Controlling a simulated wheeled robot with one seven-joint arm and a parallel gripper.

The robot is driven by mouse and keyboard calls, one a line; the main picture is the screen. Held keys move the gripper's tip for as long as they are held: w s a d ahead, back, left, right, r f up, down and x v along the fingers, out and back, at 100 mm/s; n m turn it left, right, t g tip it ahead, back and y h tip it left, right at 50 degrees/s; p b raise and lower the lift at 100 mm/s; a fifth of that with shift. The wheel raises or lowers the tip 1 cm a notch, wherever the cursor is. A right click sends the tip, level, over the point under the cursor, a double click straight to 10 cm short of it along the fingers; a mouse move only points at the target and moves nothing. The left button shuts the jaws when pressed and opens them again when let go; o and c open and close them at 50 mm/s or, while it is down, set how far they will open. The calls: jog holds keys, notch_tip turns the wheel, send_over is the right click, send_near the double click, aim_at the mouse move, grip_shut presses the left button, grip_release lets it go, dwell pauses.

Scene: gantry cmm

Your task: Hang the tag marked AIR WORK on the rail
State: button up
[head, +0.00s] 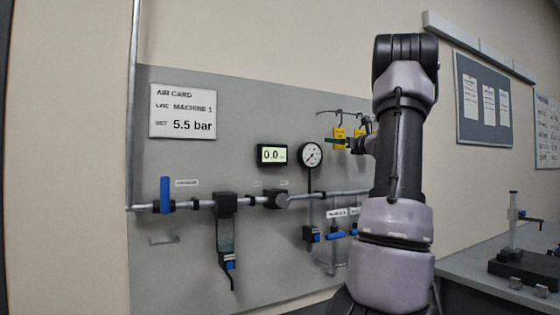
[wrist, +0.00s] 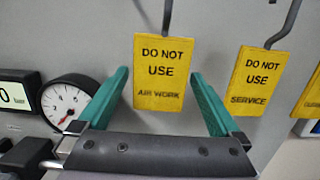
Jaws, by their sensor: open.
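The yellow tag marked DO NOT USE, AIR WORK (wrist: 161,72) hangs from a dark hook on the grey panel. In the head view it shows small (head: 339,138), next to my arm. My gripper (wrist: 163,88) is open, with one green finger on each side of this tag. The fingers look apart from its edges; the depth between them and the tag is hard to tell. A second yellow tag marked SERVICE (wrist: 257,80) hangs to the right. The hooks come from a dark rail (head: 343,112) above the tags. My arm hides part of this area in the head view.
A round gauge (head: 310,155) and a display reading 0.0 (head: 271,155) are left of the tags. Below runs a pipe (head: 192,204) with blue-handled valves. An AIR CARD sign (head: 183,111) is at upper left. A bench (head: 470,273) stands at right.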

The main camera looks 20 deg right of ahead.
aim_at(340, 133)
jog(key=c, duration=1)
jog(key=shift+r, duration=0.1)
jog(key=shift+r, duration=1.4)
jog(key=shift+s+d, duration=0.2)
jog(key=shift+s, duration=2.3)
jog(key=shift+s+d, duration=0.15)
jog(key=shift+s, duration=2.3)
